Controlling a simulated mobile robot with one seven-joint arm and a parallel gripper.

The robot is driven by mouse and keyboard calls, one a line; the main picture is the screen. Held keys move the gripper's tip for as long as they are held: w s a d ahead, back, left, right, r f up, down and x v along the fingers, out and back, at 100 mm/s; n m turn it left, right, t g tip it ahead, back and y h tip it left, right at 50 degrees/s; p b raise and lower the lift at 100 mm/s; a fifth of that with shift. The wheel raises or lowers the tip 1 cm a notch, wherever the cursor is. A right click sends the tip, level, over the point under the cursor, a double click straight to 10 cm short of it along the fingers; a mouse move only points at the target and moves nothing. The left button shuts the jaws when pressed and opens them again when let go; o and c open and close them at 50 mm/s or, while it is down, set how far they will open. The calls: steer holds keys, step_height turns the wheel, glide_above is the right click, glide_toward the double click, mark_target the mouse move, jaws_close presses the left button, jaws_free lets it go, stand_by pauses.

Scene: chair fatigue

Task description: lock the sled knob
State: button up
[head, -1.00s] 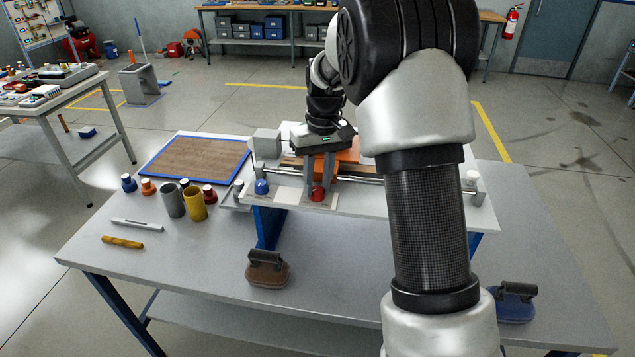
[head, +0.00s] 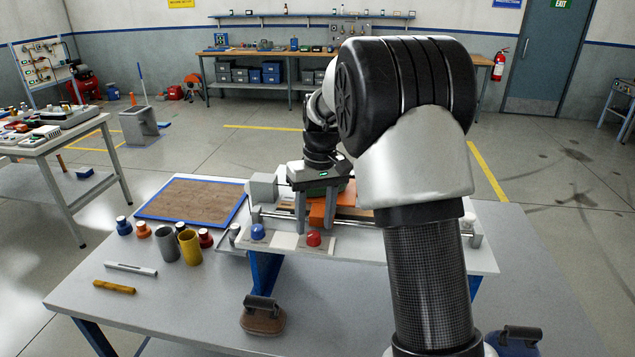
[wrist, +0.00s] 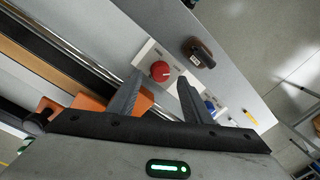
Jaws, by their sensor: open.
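The orange sled (head: 317,214) sits on the rails of the white-topped rig, partly hidden behind my gripper (head: 315,229). A red knob (head: 313,240) stands on a light plate at the rig's front edge, with a blue knob (head: 258,231) to its left. My gripper is open and empty, its fingers pointing down near the red knob. In the wrist view the red knob (wrist: 160,71) shows between and beyond the fingertips, apart from them. A dark round knob (wrist: 36,121) shows beside the orange sled (wrist: 88,103) there. I cannot tell which one is the sled knob.
A blue-rimmed brown board (head: 190,202) lies left of the rig. Grey (head: 167,246) and yellow (head: 190,248) cups and several small knobs stand in front of it. A brown block with a black handle (head: 262,318) sits at the front.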

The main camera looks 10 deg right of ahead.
step_height(320, 180, up, 15)
steer(key=d, duration=0.1)
steer(key=shift+w, duration=0.1)
steer(key=s+r+m+t, duration=0.1)
steer(key=s+r+t, duration=0.3)
steer(key=s, duration=1)
steer(key=s+f+t, duration=0.1)
steer(key=s+f, duration=0.2)
steer(key=s, duration=0.4)
steer(key=s+a+f+m, duration=0.1)
steer(key=s+f, duration=0.2)
steer(key=s, duration=0.5)
steer(key=shift+f+t+h, duration=0.35)
steer(key=shift+t+h, duration=0.05)
